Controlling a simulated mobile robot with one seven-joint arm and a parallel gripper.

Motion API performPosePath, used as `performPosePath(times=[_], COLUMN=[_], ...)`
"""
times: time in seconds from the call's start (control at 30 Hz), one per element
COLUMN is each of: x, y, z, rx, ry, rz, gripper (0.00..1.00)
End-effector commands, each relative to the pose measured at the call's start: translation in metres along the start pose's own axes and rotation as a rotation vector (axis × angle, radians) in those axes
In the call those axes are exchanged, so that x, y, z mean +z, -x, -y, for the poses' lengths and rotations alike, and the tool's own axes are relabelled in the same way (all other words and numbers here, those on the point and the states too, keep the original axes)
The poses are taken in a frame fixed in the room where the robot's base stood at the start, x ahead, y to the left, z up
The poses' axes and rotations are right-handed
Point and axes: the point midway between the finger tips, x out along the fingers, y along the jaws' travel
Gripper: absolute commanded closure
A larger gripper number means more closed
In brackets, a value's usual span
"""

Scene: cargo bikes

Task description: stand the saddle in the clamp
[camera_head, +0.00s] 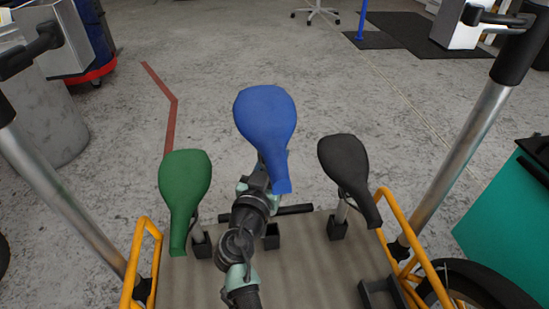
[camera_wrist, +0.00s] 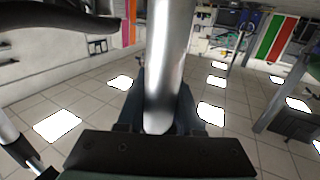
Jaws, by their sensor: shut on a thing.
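The blue saddle (camera_head: 264,118) is in the middle of the head view, above the cargo deck, with its nose towards me. My gripper (camera_wrist: 158,112) is shut on its silver post (camera_wrist: 168,60), which stands between the two dark fingers in the wrist view. In the head view the saddle covers most of the fingers. A small black clamp (camera_head: 271,237) is on the deck just right of my arm, below the blue saddle and apart from it; my arm partly hides it. The post's lower end is hidden in the head view.
A green saddle (camera_head: 185,187) stands on its post at the left, and a black saddle (camera_head: 346,165) at the right, each in a black socket. Yellow rails (camera_head: 398,235) edge the deck (camera_head: 320,275). An open black box (camera_head: 382,293) is at the front right.

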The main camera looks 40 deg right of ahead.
Motion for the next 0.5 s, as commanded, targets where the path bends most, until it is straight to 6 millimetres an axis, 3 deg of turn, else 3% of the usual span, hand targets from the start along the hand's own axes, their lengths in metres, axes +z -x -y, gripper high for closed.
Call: performPosePath(times=[0.5], x=[-0.025], y=[0.000], z=[0.001], rx=[0.000], ry=[-0.002], rz=[-0.006], gripper=[1.00])
